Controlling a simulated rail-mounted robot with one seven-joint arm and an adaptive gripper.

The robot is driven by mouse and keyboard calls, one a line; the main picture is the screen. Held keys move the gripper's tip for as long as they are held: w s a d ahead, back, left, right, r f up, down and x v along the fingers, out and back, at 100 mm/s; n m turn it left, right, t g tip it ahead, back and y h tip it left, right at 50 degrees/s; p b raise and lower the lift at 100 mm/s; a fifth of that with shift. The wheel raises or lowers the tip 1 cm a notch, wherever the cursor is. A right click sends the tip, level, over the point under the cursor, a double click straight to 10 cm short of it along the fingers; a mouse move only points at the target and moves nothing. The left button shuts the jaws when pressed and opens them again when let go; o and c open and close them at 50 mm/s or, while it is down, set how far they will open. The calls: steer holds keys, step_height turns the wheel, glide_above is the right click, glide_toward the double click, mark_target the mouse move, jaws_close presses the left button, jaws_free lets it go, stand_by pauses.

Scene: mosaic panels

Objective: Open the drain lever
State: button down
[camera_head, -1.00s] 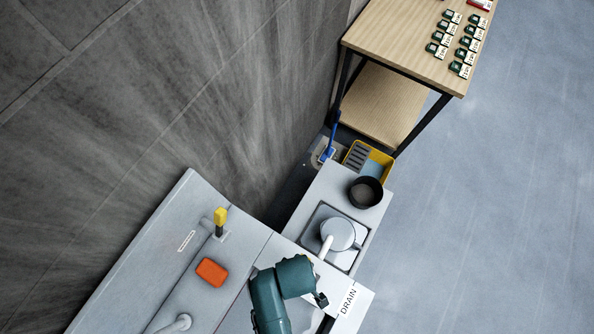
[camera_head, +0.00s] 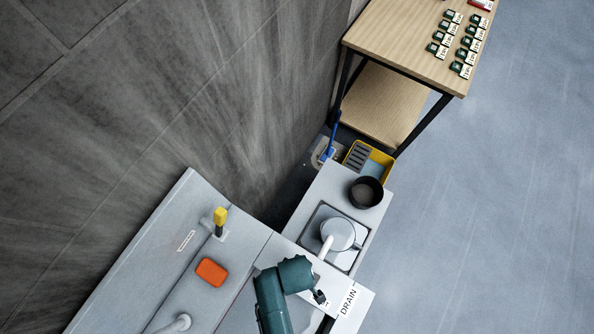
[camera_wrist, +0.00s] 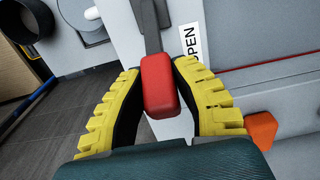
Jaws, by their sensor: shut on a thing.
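The drain lever's red handle (camera_wrist: 160,88) is in the middle of the wrist view, on a dark grey bar (camera_wrist: 148,25). My gripper (camera_wrist: 158,72) has its two yellow ribbed fingers on either side of the red handle and is shut on it. A white label reading "OPEN" (camera_wrist: 191,45), partly cut off, lies just right of the lever. The lever itself is hidden there behind my arm.
A wooden table (camera_head: 410,40) stands at the back.

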steer(key=shift+s, duration=0.1)
steer(key=shift+s+d+r+y+p, duration=0.2)
steer(key=shift+d+r+y+p, duration=0.15)
steer(key=shift+p, duration=0.45)
steer(key=shift+d+f+t+y, duration=0.1)
steer(key=shift+f+t+y, duration=0.05)
steer(key=shift+t+y, duration=0.25)
steer(key=c, duration=0.8)
jaws_free()
step_height(320, 180, up, 12)
steer(key=d, duration=0.1)
steer(key=shift+s+d, duration=0.2)
steer(key=shift+s, duration=0.25)
